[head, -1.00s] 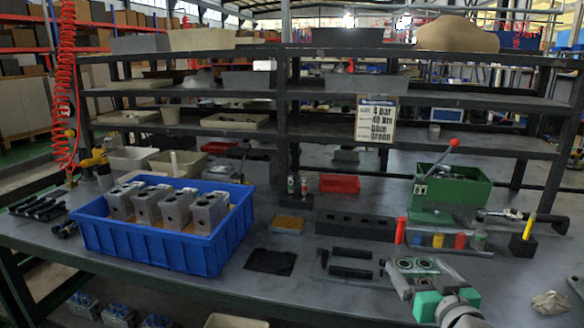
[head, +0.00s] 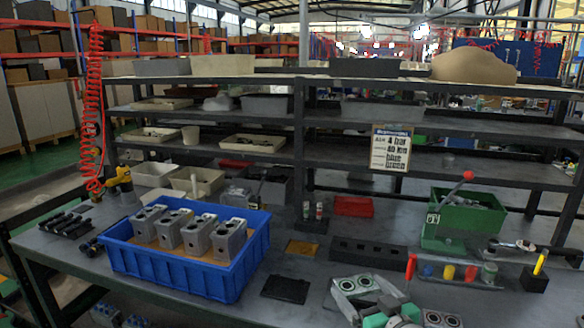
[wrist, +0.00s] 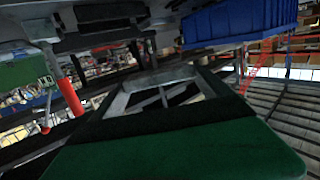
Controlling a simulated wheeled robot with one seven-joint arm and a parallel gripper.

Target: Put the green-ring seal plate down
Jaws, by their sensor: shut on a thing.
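The seal plate (head: 356,284), a pale grey plate with two dark greenish rings, is between the fingertips of my gripper (head: 357,288) in the head view. My gripper is shut on it, over the front part of the bench. In the wrist view the plate (wrist: 160,76) shows nearly edge-on at the end of my fingers. I cannot tell from these views whether its underside touches the bench. A second ringed plate (head: 440,319) lies at the bottom edge of the head view, right of my gripper.
A blue crate (head: 190,270) with grey valve blocks stands left. A black mat (head: 286,289) lies between the crate and my gripper. Behind are a long black block (head: 368,254) and a yellow pad (head: 303,248). A green bin (head: 465,215) and small coloured parts (head: 448,272) are right.

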